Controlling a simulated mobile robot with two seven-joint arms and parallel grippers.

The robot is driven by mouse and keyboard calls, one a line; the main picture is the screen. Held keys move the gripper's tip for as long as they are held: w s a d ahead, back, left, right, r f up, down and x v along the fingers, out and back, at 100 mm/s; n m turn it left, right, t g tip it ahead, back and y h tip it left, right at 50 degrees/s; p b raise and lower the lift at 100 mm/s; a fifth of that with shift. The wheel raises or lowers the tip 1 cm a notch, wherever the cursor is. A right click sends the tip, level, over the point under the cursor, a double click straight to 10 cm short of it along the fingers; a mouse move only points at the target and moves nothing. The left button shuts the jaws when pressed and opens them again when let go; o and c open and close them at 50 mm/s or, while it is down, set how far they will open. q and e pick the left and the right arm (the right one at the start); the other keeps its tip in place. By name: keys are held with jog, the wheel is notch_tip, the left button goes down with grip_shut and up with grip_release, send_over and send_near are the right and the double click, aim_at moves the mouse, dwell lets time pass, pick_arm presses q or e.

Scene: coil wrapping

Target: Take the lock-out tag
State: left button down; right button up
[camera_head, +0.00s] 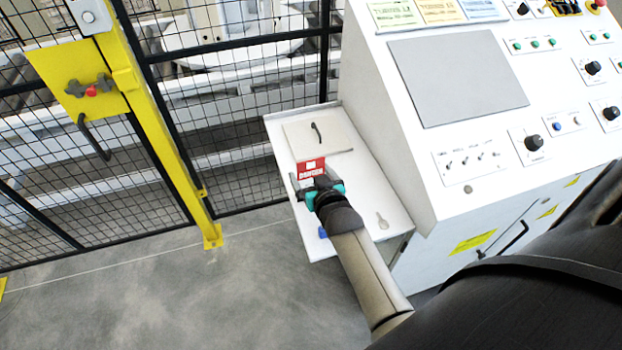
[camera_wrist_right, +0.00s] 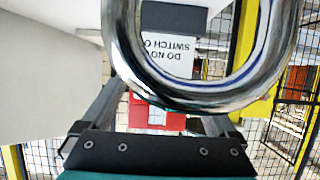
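The lock-out tag (camera_head: 311,168) shows in the head view as a red card marked DANGER, by the shelf beside the control console. In the right wrist view its red part (camera_wrist_right: 145,115) shows, along with a white part (camera_wrist_right: 170,55) with upside-down lettering, partly hidden. My right gripper (camera_head: 316,181) is at the tag. Its two fingers stand apart on either side of the red part, with visible gaps, so it looks open. A thick chrome loop (camera_wrist_right: 200,98) fills the front of the wrist view; I cannot tell what it belongs to. My left gripper is not in view.
The white shelf (camera_head: 364,185) carries a pale plate (camera_head: 330,147) with a dark hook-like handle (camera_head: 316,133). The control console (camera_head: 375,100) rises to its right. A yellow post (camera_head: 165,140) and mesh fence stand to the left. The floor (camera_head: 200,290) at lower left is clear.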

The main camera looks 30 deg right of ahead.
jog(key=c, duration=0.9)
jog(key=shift+r, duration=0.1)
jog(key=shift+c, duration=0.2)
